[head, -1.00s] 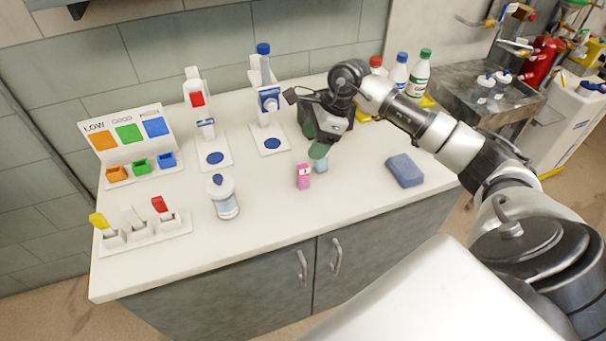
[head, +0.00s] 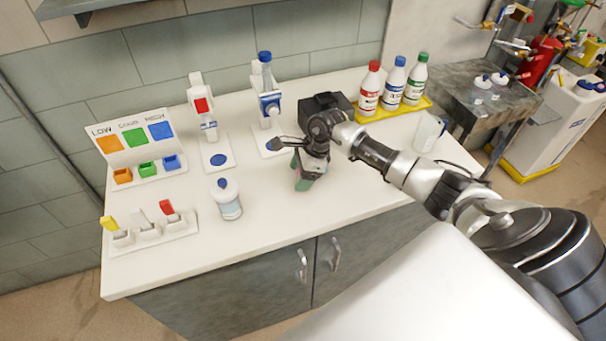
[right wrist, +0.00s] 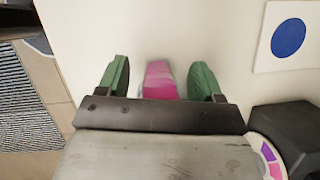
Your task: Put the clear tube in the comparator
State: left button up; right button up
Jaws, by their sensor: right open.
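My right gripper (head: 304,182) is over the middle of the counter, pointing down; it also shows in the right wrist view (right wrist: 159,78). Its two green fingers are open. A pink block-like thing (right wrist: 159,80) lies between the fingers in that view, with a gap on both sides, so it is not gripped. The gripper hides it in the head view. I cannot single out the clear tube. A black box (head: 326,103) behind the gripper may be the comparator; a black body with a purple and pink dial (right wrist: 271,158) shows in the wrist view. My left gripper is not in view.
A capped jar (head: 229,203), a switch block (head: 150,233) and a colour-bin stand (head: 135,145) are left. Bottles on a yellow tray (head: 420,106) and a white container (head: 428,132) are right.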

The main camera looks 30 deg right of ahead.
jog(key=c, duration=1)
